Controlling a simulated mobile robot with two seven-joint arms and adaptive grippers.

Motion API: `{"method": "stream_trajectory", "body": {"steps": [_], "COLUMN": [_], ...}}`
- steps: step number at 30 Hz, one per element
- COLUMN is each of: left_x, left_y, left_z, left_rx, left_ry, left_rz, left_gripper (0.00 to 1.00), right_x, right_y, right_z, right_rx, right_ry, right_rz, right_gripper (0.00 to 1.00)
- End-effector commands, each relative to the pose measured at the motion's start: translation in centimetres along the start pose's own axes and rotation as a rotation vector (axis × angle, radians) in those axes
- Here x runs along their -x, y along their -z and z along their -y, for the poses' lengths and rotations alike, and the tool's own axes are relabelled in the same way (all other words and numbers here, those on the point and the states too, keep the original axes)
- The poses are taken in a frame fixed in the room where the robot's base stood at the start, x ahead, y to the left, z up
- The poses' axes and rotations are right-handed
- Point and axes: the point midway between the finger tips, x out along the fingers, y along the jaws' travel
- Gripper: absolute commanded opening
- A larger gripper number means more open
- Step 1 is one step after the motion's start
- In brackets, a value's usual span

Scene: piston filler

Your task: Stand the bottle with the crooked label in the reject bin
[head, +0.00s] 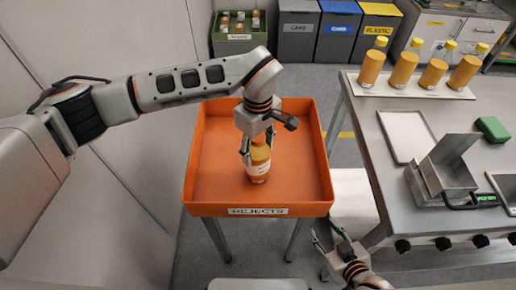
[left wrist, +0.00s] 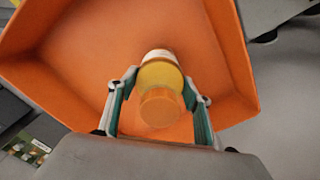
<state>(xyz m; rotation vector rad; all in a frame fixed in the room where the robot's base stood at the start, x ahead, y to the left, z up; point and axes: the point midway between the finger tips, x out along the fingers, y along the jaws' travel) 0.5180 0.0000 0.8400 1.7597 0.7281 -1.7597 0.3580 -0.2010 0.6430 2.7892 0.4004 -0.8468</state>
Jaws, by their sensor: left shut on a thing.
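The orange reject bin (head: 210,170), marked REJECTS on its front, stands in the middle of the head view. My left gripper (head: 258,150) is over the bin, shut on an orange bottle (head: 258,172) with a white label that looks slanted. The bottle is roughly upright inside the bin walls; I cannot tell whether its base touches the floor. In the left wrist view the fingers (left wrist: 160,112) are on both sides of the bottle (left wrist: 160,73), cap toward the camera. My right gripper (head: 333,238) is low, right of the bin, apparently open and empty.
Several filled bottles (head: 404,67) stand on a white board on the steel table (head: 372,125) at right. A tray (head: 407,136), a metal hopper (head: 445,170) and a green block (head: 492,129) are there too. The bin floor around the bottle is clear.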

Motion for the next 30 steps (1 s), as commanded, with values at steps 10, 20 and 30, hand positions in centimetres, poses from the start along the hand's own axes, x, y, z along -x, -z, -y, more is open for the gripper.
{"method": "stream_trajectory", "body": {"steps": [10, 20, 30], "left_x": [-0.3, 0.2, 6.2], "left_y": [0.0, 0.0, 0.1], "left_z": [0.0, 0.0, -0.1], "left_rx": [0.000, 0.000, -0.001], "left_ry": [0.001, 0.000, -0.003], "left_rz": [0.000, 0.000, -0.004], "left_gripper": [0.66, 0.66, 0.66], "right_x": [-0.1, 0.0, -0.1], "right_y": [-0.2, 0.1, -0.2], "right_z": [0.0, -0.1, 0.0], "right_rx": [0.000, 0.001, 0.000], "right_ry": [0.000, -0.001, 0.000], "right_rz": [0.001, 0.001, 0.002], "right_gripper": [0.40, 0.40, 0.40]}}
